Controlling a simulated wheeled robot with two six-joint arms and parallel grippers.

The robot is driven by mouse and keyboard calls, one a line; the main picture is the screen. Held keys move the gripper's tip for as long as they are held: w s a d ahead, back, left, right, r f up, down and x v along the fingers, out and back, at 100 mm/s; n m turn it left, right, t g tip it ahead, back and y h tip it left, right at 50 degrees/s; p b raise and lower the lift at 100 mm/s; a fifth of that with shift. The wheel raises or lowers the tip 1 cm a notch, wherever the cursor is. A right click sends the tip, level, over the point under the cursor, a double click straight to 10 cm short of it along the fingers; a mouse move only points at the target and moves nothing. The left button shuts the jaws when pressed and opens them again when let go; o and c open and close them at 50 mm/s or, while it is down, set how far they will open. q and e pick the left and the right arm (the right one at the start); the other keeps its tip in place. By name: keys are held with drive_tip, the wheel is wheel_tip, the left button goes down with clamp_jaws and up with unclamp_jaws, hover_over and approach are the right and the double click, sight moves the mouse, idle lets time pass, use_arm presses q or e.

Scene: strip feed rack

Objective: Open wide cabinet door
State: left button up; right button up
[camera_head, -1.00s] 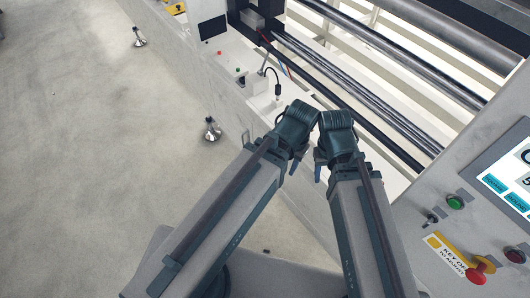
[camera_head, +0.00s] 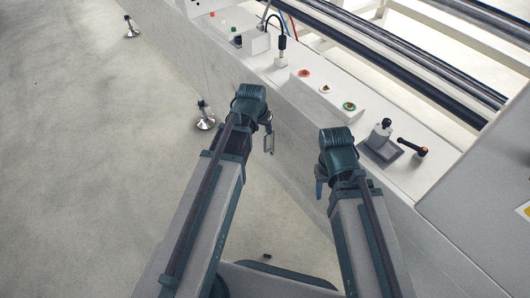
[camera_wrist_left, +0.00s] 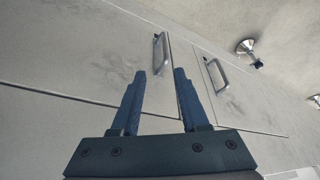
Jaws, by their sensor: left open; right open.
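The cabinet front shows in the left wrist view as pale panels with thin seams. A wide door panel (camera_wrist_left: 70,60) fills the left, with a metal bar handle (camera_wrist_left: 160,54) near its right edge. My left gripper (camera_wrist_left: 160,72) is open and points at this handle; the handle lies just beyond the fingertips, between their lines, and I see no grip on it. A second bar handle (camera_wrist_left: 217,77) sits on the panel to the right. In the head view my left gripper (camera_head: 267,128) is beside the machine's side wall. My right gripper (camera_head: 321,187) is open and empty, pointing down.
A white ledge (camera_head: 292,75) runs above the wall with coloured buttons and a small black-handled lever (camera_head: 410,148). Metal levelling feet (camera_head: 205,118) stand out from the base. The floor (camera_head: 80,180) at the left is clear.

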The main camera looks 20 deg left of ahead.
sight(265, 140)
use_arm(q)
drive_tip(key=shift+w+a+f+b, duration=0.3)
drive_tip(key=shift+w+a+f, duration=0.1)
drive_tip(key=shift+a+f, duration=0.25)
use_arm(e)
drive_tip(key=shift+f, duration=0.75)
use_arm(q)
drive_tip(key=shift+d+f, duration=0.15)
use_arm(e)
drive_tip(key=shift+f, duration=0.1)
use_arm(q)
drive_tip(key=b+x, duration=1.2)
drive_tip(key=x, duration=0.1)
drive_tip(key=shift+w+f+b, duration=0.25)
drive_tip(key=shift+b, duration=0.15)
use_arm(e)
wheel_tip(265, 140, down, 13)
drive_tip(key=shift+r, duration=0.25)
use_arm(q)
clamp_jaws()
use_arm(e)
drive_tip(key=shift+a, duration=0.1)
